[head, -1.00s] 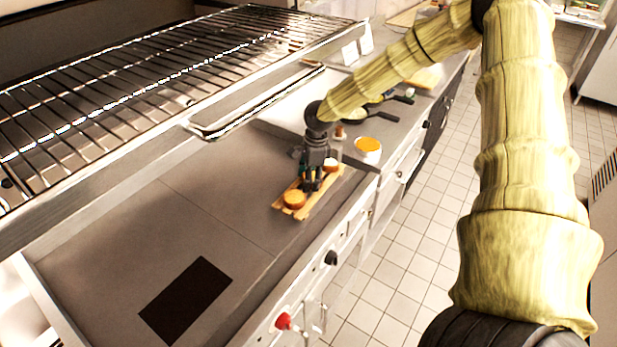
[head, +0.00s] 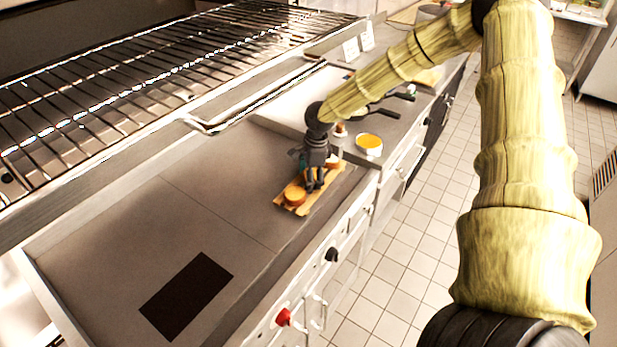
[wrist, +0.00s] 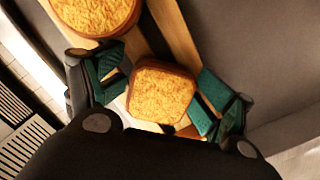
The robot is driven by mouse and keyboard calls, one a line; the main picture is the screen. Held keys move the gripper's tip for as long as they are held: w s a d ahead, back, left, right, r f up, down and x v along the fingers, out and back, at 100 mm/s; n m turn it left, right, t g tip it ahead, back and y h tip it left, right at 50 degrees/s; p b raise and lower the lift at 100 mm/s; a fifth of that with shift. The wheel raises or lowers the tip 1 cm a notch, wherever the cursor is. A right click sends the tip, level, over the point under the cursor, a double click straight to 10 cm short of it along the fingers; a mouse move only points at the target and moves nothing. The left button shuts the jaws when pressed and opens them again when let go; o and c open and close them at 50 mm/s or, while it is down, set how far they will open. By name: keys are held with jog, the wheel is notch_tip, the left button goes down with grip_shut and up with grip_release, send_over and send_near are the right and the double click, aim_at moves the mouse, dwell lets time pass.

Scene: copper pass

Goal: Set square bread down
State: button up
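The square bread (wrist: 160,92), golden on top with a browner side, lies between my gripper's fingers in the wrist view. It appears to rest on the wooden board (head: 292,208). My gripper (head: 315,186) points down over the middle of the board. Its teal pads (wrist: 158,88) stand on both sides of the bread; a narrow gap shows on the left, and the right pads are very close or touching. In the head view the fingers look spread and mostly hide the square bread.
A round bread (head: 295,194) sits on the board's near end, also at the top of the wrist view (wrist: 95,12). Another piece (head: 333,163) sits at the far end. A white tub with orange contents (head: 369,144) stands behind. The counter left is clear around a dark mat (head: 186,296).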

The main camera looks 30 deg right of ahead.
jog(key=shift+d+r, duration=0.1)
jog(key=shift+r, duration=0.05)
jog(key=shift+w+r, duration=0.15)
jog(key=shift+r, duration=0.65)
jog(key=shift+s+d+r+b, duration=0.15)
jog(key=shift+r+b, duration=0.15)
jog(key=shift+r, duration=0.85)
jog(key=shift+s+d+r+b, duration=0.1)
jog(key=shift+r+b, duration=0.25)
jog(key=shift+r, duration=0.85)
jog(key=shift+s+d+r+b, duration=0.15)
jog(key=shift+r+b, duration=0.15)
jog(key=shift+r, duration=0.85)
jog(key=shift+w, duration=0.15)
